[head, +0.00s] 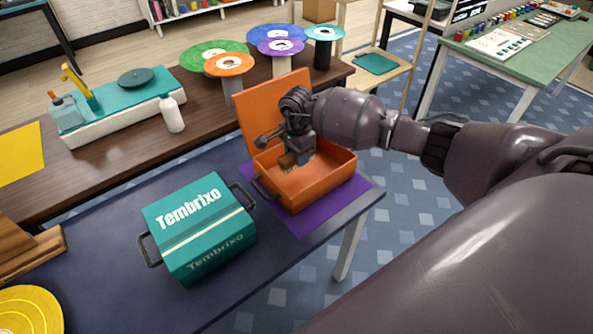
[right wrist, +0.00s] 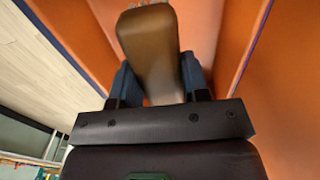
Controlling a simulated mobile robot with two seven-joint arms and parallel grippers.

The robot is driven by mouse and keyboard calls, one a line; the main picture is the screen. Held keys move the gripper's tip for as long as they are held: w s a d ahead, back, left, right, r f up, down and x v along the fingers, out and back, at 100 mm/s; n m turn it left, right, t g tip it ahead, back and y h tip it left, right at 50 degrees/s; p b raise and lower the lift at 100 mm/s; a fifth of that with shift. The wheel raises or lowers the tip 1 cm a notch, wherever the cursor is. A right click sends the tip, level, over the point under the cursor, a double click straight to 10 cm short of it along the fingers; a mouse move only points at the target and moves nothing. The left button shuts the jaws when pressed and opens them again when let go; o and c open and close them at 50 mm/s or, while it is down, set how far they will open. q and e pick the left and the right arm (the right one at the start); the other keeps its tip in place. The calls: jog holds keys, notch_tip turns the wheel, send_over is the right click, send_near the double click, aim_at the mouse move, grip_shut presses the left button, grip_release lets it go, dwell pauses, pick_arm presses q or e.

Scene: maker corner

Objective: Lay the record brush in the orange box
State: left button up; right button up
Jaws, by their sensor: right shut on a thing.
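The orange box (head: 318,187) stands open on a purple mat (head: 309,218) at the table's right end, its lid (head: 262,107) raised at the back. My right gripper (head: 291,163) reaches down inside the box and is shut on the record brush. The brush shows in the right wrist view as a brown rounded block (right wrist: 152,48) between the two dark fingers, with orange walls around it. In the head view only a small brown part of it shows below the fingers. I cannot tell whether it touches the box floor. My left gripper is out of view.
A closed teal case (head: 199,227) lettered Tembrixo stands left of the box. A yellow disc (head: 28,310) and wooden pieces (head: 30,252) lie at the far left. Behind, a brown table (head: 120,169) holds a turntable, a white bottle (head: 171,114) and several coloured discs on stands.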

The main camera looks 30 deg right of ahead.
aim_at(297, 179)
jog(key=shift+f+b, duration=0.45)
jog(key=shift+f, duration=2.95)
jog(key=shift+f, duration=0.15)
jog(key=shift+f, duration=0.1)
jog(key=o, duration=0.9)
jog(key=shift+o, duration=0.2)
